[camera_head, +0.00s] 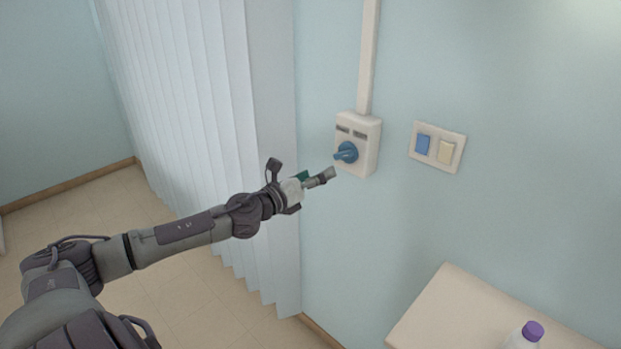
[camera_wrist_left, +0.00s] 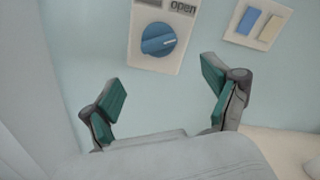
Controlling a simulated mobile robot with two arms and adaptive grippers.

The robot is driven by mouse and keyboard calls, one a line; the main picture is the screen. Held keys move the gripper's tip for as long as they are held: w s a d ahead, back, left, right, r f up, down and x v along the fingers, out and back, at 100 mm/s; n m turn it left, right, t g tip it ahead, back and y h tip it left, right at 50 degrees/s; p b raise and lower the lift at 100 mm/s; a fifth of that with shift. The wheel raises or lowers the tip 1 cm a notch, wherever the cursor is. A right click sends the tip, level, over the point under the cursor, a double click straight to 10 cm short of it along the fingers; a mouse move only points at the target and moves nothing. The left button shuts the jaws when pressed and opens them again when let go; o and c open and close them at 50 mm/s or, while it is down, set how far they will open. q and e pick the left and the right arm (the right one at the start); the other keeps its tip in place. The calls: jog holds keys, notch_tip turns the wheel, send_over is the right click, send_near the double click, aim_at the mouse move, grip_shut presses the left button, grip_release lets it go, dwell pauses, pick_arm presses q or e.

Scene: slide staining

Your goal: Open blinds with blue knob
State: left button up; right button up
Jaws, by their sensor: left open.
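The blue knob (camera_head: 346,152) sits on a white control box (camera_head: 369,147) on the wall. The vertical blinds (camera_head: 190,110) hang closed to the left of the box. My left gripper (camera_head: 329,174) is just in front of and below the knob, not touching it as far as I can see. In the left wrist view its two green-padded fingers (camera_wrist_left: 165,92) are wide apart and empty. My right gripper is not in view.
A switch plate (camera_head: 437,146) with one blue and one cream rocker is right of the box. A conduit (camera_head: 368,55) runs up from the box. A pale table (camera_head: 462,305) with a purple-capped bottle (camera_head: 525,336) stands at lower right. The wall between is clear.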

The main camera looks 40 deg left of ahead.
pick_arm(q)
jog(key=shift+s, duration=0.9)
jog(key=shift+a, duration=0.1)
